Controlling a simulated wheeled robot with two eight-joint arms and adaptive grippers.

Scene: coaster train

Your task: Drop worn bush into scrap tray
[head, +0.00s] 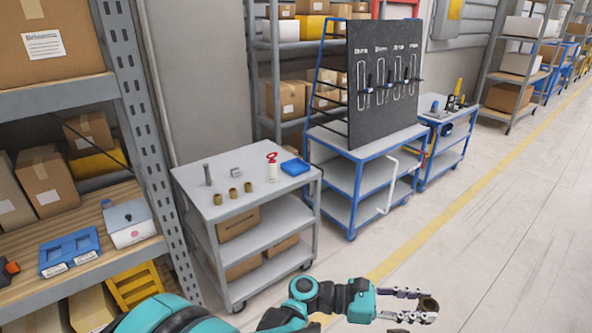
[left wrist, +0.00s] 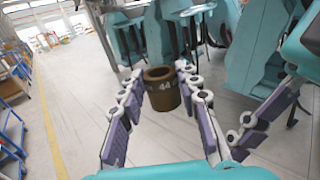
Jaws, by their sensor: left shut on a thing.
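My left gripper (head: 421,305) is shut on a brown bush (head: 429,303), held in the air over the floor at the bottom right of the head view. In the left wrist view the bush (left wrist: 162,92) is a dark brown ring marked "44", upright between the fingertips. A small blue tray (head: 295,167) lies on the grey cart's top at its right rear corner. A larger blue tray (head: 69,251) sits on the left shelf. I cannot tell which is the scrap tray.
The grey cart (head: 250,206) also carries several brass bushes (head: 233,193), a grey pin (head: 207,175), a metal block (head: 236,172) and a white bottle with a red top (head: 272,168). A blue cart (head: 379,148) with a dark pegboard stands behind. The floor at right is clear.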

